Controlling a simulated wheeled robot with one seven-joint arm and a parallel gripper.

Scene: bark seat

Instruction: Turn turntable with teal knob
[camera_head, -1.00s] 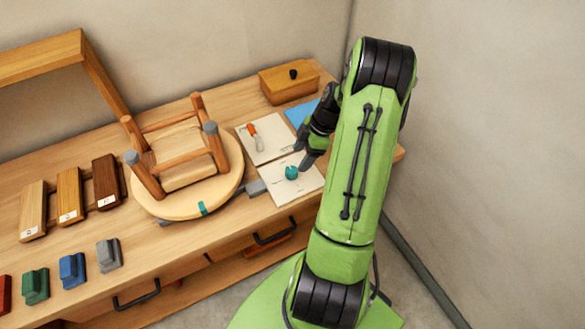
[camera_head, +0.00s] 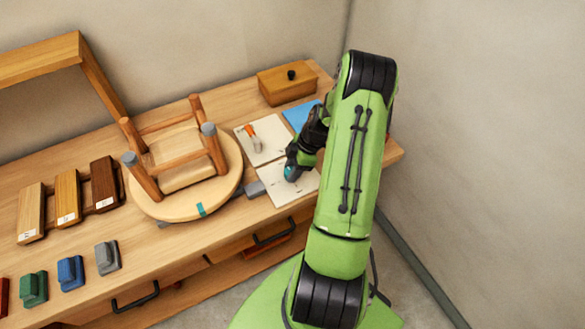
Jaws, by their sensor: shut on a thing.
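The round wooden turntable (camera_head: 172,208) lies on the bench, with a teal mark (camera_head: 201,209) on its front rim. An upside-down stool (camera_head: 178,172) rests on it, legs up. The teal knob (camera_head: 289,174) is at the right of the turntable, over a white sheet. My gripper (camera_head: 291,168) is shut on the teal knob and covers much of it. A grey piece (camera_head: 253,189) lies between the turntable and the sheet.
White sheets (camera_head: 284,187) and a blue sheet (camera_head: 300,113) lie around my gripper. An orange-handled tool (camera_head: 252,136) lies behind it. A lidded wooden box (camera_head: 287,84) stands at the back right. Wood samples (camera_head: 69,195) and coloured blocks (camera_head: 72,272) are at the left.

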